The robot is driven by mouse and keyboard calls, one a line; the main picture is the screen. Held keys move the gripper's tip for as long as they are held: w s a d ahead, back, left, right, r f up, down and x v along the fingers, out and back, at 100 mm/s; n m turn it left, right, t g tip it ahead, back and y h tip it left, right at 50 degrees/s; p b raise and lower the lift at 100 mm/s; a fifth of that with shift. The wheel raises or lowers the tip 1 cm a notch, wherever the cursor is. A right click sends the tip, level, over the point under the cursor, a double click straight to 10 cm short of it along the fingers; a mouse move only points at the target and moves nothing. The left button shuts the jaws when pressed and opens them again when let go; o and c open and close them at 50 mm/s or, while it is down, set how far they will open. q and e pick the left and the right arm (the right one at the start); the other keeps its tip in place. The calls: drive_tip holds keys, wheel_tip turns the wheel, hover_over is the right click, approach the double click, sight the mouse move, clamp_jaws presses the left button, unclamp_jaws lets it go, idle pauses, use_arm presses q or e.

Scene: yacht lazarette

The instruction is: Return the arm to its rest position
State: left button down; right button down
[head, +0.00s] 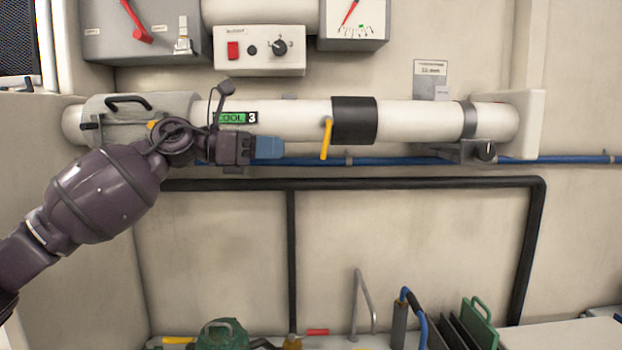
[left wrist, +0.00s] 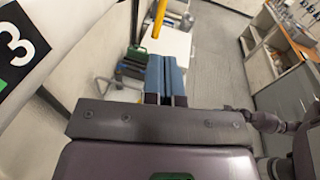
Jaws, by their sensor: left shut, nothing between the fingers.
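My left arm comes in from the left in the head view. Its gripper (head: 268,147) is in front of the lower side of the white horizontal pipe (head: 300,118), by the green "COOL 3" label (head: 235,118). The blue fingers are shut with nothing between them. In the left wrist view the gripper (left wrist: 166,78) also shows its blue fingers closed together, with the pipe label (left wrist: 18,45) at the left edge. I cannot tell whether the gripper touches the pipe. My right gripper is not in view.
A yellow lever (head: 326,140) sticks down beside the pipe's black band (head: 354,120). A control box (head: 259,51) is above the pipe. A blue line (head: 390,161) and a black pipe (head: 400,183) run below. Several tools and a green object (head: 221,334) stand at the bottom.

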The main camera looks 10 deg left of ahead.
use_arm(q)
wheel_tip(320, 180, down, 15)
drive_tip(key=s+d+n+t+h, duration=0.1)
drive_tip(key=s+n+t, duration=0.1)
drive_tip(key=n+t, duration=0.9)
drive_tip(key=s+a+f+n+y, duration=0.3)
drive_tip(key=f+n+y, duration=0.2)
drive_tip(key=f+n, duration=0.3)
drive_tip(key=s+a+f+n+y, duration=0.35)
drive_tip(key=f+n+y, duration=0.3)
drive_tip(key=n, duration=0.25)
drive_tip(key=s+a+f+n+y, duration=0.3)
drive_tip(key=s+f+n+y, duration=0.15)
drive_tip(key=f+n, duration=0.35)
drive_tip(key=s+a+f+n+g+y, duration=0.3)
drive_tip(key=s+f+n+g, duration=0.4)
drive_tip(key=s+f, duration=0.5)
drive_tip(key=s+f+n+g+h, duration=0.1)
drive_tip(key=s+f+n+g, duration=0.2)
drive_tip(key=s, duration=0.8)
drive_tip(key=s+f+n+g, duration=0.25)
drive_tip(key=s+g, duration=0.25)
drive_tip(key=s, duration=0.6)
drive_tip(key=w+f+t+h, duration=0.1)
drive_tip(key=w+f+t, duration=0.5)
drive_tip(key=w+t, duration=0.2)
drive_tip(key=shift+w+d+f+t+p, duration=0.2)
drive_tip(key=shift+w+d+t+p, duration=0.1)
drive_tip(key=shift+w+d, duration=0.2)
